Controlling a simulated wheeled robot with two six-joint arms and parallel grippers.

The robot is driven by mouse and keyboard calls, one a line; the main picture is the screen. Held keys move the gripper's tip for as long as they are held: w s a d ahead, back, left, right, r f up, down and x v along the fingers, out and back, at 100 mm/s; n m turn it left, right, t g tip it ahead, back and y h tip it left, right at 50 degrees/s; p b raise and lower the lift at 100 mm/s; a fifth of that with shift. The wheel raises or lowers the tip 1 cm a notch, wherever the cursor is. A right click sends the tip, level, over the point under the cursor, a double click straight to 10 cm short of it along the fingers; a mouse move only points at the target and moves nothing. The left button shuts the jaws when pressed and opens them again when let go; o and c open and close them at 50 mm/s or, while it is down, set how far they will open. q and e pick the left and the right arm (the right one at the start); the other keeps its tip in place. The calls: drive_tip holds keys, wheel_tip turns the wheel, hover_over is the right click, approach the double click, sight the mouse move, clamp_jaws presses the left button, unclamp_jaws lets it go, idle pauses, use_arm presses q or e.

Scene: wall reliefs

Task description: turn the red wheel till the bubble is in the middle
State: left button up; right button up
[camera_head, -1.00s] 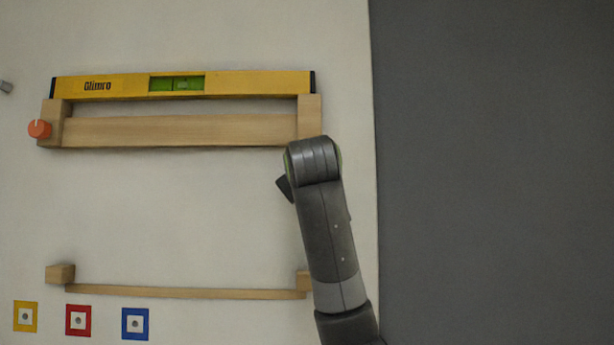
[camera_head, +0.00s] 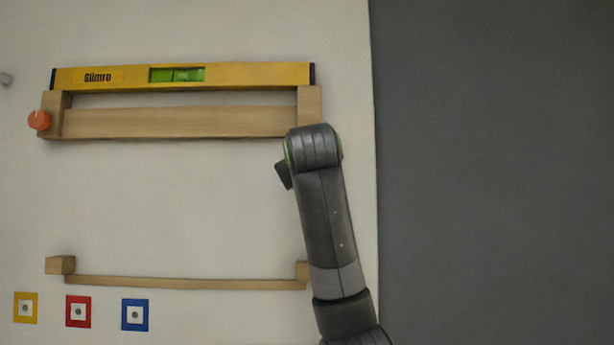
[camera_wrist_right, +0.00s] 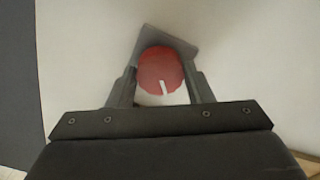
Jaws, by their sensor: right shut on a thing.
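The yellow spirit level (camera_head: 240,75) rests on a wooden frame (camera_head: 180,123) on the wall in the head view. Its green vial (camera_head: 177,75) is small; a lighter patch shows around its middle and right, but I cannot tell the bubble's exact place. The red wheel (camera_wrist_right: 161,72), with a white mark pointing down and slightly right, sits between the fingers of my right gripper (camera_wrist_right: 160,88) in the right wrist view. The gripper is shut on it. In the head view my right arm hides the wheel and the gripper. My left gripper is not in view.
An orange knob (camera_head: 39,120) is at the frame's left end. A thin wooden rail (camera_head: 180,282) with end blocks lies below. Yellow (camera_head: 25,308), red (camera_head: 78,312) and blue (camera_head: 135,315) square plates are at the lower left. Dark grey surface (camera_head: 490,170) fills the right.

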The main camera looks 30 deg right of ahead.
drive_tip(key=shift+m+b, duration=2.15)
drive_tip(key=shift+m, duration=1.95)
drive_tip(key=o, duration=1)
drive_tip(key=shift+s, duration=0.1)
